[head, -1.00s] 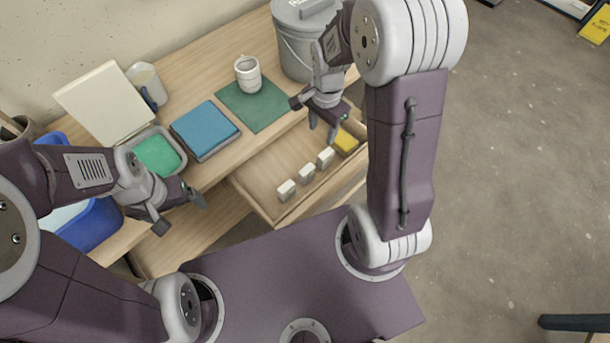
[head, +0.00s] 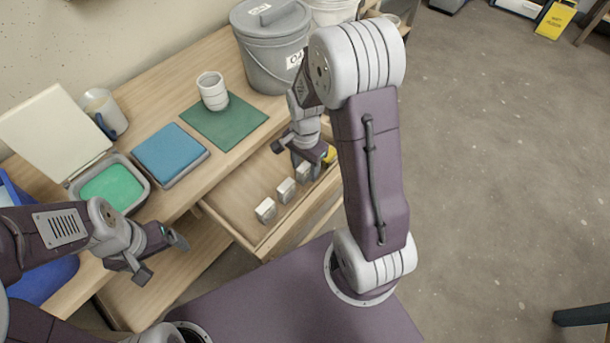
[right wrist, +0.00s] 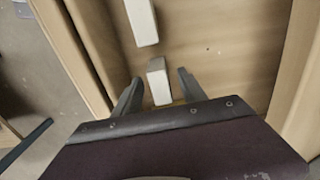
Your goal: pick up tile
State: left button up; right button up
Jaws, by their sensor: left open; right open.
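Three small white tiles stand in a row in the open drawer: a near tile (head: 265,210), a middle tile (head: 286,190) and a far tile (head: 303,173). My right gripper (head: 298,165) is open and low in the drawer at the far tile, partly hiding it. In the right wrist view one tile (right wrist: 159,84) shows between the open fingers (right wrist: 160,90), with no clear contact. Another tile (right wrist: 142,22) lies beyond it. My left gripper (head: 163,258) is open and empty, in front of the table's left part.
The drawer (head: 238,232) has wooden walls around the tiles. A yellow object (head: 330,154) lies at its far end. On the table are a blue pad (head: 170,153), a green mat (head: 240,120) with a white cup (head: 212,92), an open green-filled tray (head: 112,190) and a grey bucket (head: 270,50).

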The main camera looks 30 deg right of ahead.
notch_tip(320, 180, down, 3)
jog(key=shift+r, duration=0.35)
jog(key=shift+c, duration=1)
grip_shut()
